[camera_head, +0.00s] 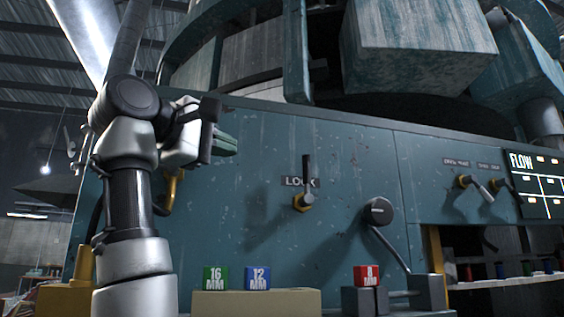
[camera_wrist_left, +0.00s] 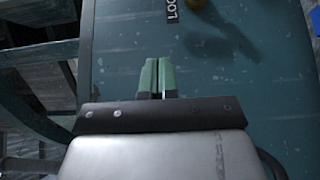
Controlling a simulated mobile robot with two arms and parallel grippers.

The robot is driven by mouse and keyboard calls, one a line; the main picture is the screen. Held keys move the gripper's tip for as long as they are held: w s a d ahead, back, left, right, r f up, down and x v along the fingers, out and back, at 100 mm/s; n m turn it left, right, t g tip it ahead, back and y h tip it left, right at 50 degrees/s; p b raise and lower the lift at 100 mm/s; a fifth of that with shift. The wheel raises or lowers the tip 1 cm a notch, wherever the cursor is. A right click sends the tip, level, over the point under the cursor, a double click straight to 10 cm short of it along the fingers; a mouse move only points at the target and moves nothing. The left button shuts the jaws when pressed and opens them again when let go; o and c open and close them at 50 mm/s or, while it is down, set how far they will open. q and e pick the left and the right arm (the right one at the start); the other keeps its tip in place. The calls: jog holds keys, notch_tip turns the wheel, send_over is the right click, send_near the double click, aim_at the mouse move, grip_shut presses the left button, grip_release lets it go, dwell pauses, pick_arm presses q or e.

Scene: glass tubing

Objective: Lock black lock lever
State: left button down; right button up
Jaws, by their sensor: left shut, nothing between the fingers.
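The black lock lever (camera_head: 307,168) stands upright on a brass fitting (camera_head: 303,201) on the teal machine panel. A label, partly covered by the lever and reading like "LOCK", sits behind it. In the left wrist view, part of the label (camera_wrist_left: 172,10) and the brass fitting (camera_wrist_left: 196,3) show at the top edge; the lever is not in that view. My left gripper (camera_head: 228,146) is left of the lever and apart from it. Its green fingers (camera_wrist_left: 157,76) are shut with nothing between them. My right gripper is not in view.
A black round knob (camera_head: 378,210) with a long grey rod is right of the lever. Green (camera_head: 215,278), blue (camera_head: 257,278) and red (camera_head: 367,275) blocks stand below. Two small levers (camera_head: 475,184) and a FLOW board (camera_head: 537,184) are farther right. The panel between gripper and lever is clear.

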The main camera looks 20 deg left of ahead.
aim_at(306, 179)
pick_arm(q)
jog(key=p+x, duration=0.5)
jog(key=x, duration=0.6)
jog(key=shift+w+r, duration=0.1)
jog(key=shift+r, duration=0.05)
jog(key=d, duration=0.1)
jog(key=w+d+p, duration=0.1)
jog(key=d, duration=0.1)
jog(key=shift+w+d+f, duration=0.1)
jog(key=shift+w+f, duration=0.05)
jog(key=shift+f, duration=0.05)
jog(key=shift+d, duration=0.35)
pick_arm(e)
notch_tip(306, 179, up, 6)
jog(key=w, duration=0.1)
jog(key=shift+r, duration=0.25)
pick_arm(q)
jog(key=shift+a, duration=0.15)
jog(key=shift+p, duration=0.35)
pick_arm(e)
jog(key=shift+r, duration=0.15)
